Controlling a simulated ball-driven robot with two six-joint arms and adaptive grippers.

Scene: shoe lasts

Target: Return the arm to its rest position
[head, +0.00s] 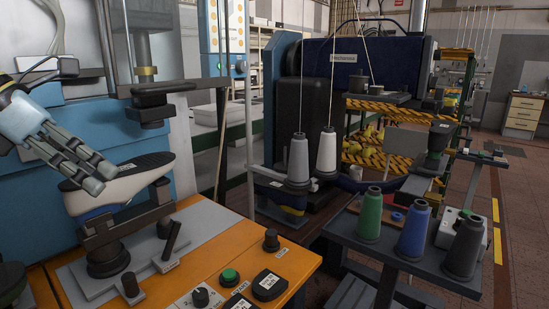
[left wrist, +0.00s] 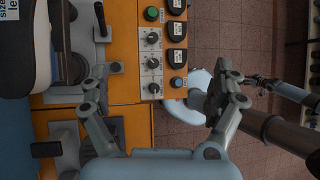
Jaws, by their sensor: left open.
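My left gripper (head: 100,178) is at the left of the head view, its fingers angled down to the right. It appears just in front of and above a white shoe last with a dark top (head: 125,187); contact cannot be told from this angle. In the left wrist view the fingers of my left gripper (left wrist: 165,90) are spread wide with nothing between them. The labelled last (left wrist: 18,55) is at that view's upper left, outside the jaws. A slim jointed part at the right of the wrist view may be my right gripper; its jaws are unclear.
The last sits on a clamp stand on an orange bench (head: 215,225) with knobs and a green button (head: 229,276). A press head (head: 150,105) hangs above it. A dark side table (head: 400,275) holds green, blue and grey thread cones. Tiled floor lies open at the right.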

